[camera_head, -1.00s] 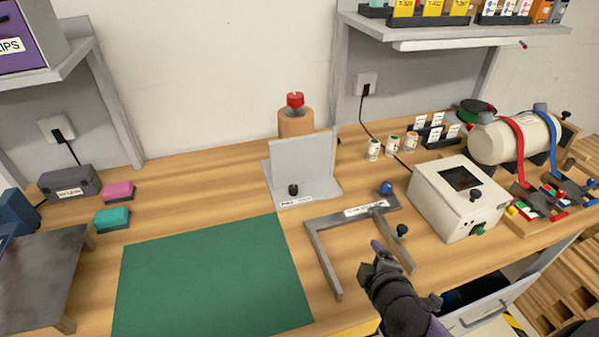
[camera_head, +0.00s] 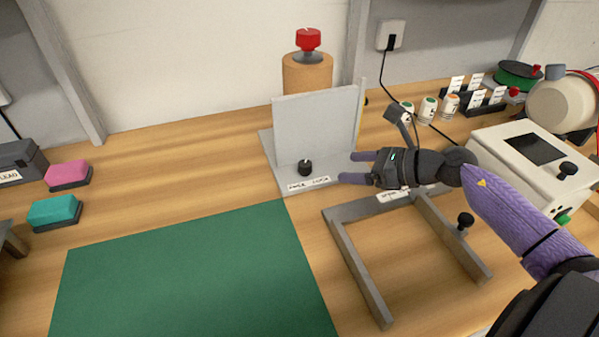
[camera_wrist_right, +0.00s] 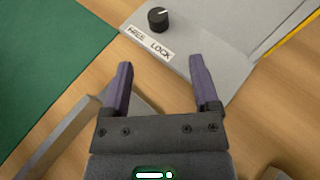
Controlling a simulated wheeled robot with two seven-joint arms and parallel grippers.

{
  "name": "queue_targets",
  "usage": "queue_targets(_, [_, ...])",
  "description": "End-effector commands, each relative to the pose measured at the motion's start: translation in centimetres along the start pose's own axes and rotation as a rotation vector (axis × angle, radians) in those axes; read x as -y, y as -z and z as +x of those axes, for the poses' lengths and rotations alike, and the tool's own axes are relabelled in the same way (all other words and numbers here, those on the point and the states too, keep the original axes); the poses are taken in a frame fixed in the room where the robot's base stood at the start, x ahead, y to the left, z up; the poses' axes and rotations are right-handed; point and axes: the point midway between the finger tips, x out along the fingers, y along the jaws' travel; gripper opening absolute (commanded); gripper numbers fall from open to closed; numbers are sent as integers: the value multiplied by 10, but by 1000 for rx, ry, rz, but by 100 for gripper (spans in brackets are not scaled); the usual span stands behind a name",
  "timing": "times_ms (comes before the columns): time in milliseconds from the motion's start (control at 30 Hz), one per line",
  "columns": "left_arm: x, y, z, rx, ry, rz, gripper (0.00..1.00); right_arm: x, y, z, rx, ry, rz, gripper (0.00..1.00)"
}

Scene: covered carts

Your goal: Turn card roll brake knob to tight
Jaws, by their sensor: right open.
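A tan roll (camera_head: 308,76) stands upright behind a grey panel stand, with a red knob (camera_head: 307,39) on a grey collar on its top. A small black knob (camera_head: 305,168) sits on the stand's base (camera_head: 264,150) beside a label; it also shows in the right wrist view (camera_wrist_right: 158,19), where the label reads "FREE LOCK" and the knob has a white pointer mark. My right gripper (camera_head: 352,167) is open and empty, to the right of the black knob and apart from it. Its fingers point toward the stand in the right wrist view (camera_wrist_right: 162,68). My left gripper is out of view.
A grey frame (camera_head: 356,262) lies under my right arm, with a black knob (camera_head: 465,221) on it. A white box (camera_head: 535,165) with a dark screen stands at right. A green mat (camera_head: 190,275) lies in front. Pink (camera_head: 68,173) and teal (camera_head: 54,212) blocks lie at left.

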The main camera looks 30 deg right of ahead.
Motion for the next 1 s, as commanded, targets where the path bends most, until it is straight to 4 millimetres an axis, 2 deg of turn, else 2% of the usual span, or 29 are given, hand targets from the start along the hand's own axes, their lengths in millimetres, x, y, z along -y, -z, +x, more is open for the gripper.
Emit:
queue_targets(300, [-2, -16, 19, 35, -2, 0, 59, 0, -1, 67, 6, -2, 2, 78])
queue_targets(400, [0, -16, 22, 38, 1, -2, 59, 0, -1, 82, 5, -1, 4, 78])
queue_targets(567, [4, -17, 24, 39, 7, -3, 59, -1, -2, 93, 4, -1, 3, 78])
queue_targets(800, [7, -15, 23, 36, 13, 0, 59, -1, -2, 94, 3, -2, 5, 78])
queue_targets(1000, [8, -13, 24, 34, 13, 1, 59, -1, -2, 94, 3, -2, 5, 36])
